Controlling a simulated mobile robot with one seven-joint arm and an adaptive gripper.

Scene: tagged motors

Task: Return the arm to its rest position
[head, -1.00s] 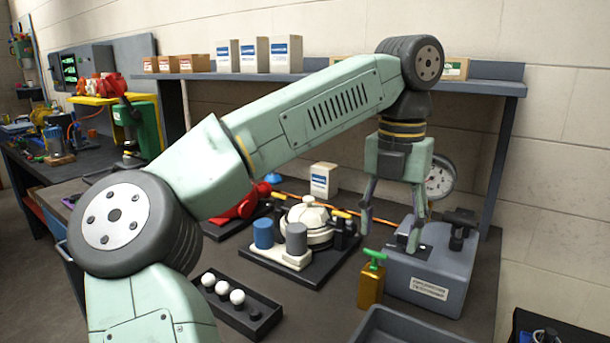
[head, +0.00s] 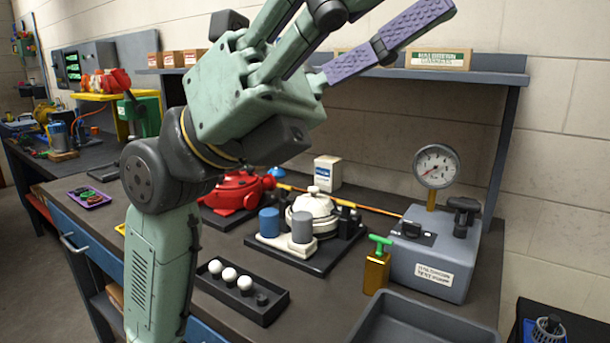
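My arm is folded up close to the camera at the left of the head view, above the front of the bench. My gripper (head: 365,35) is raised high and tilted, its fingers pointing up and to the right. One finger with a purple ribbed pad shows in full. The other runs out of the top of the picture. The fingers stand apart with nothing seen between them, so it looks open and empty. It is well clear of the bench top.
On the bench stand a grey test box with a gauge (head: 430,250), a brass block with green handle (head: 376,268), a white-domed assembly (head: 312,215), a red motor (head: 237,190) and a tray of white balls (head: 272,312). A grey bin (head: 385,318) is in front. A shelf (head: 490,78) spans behind.

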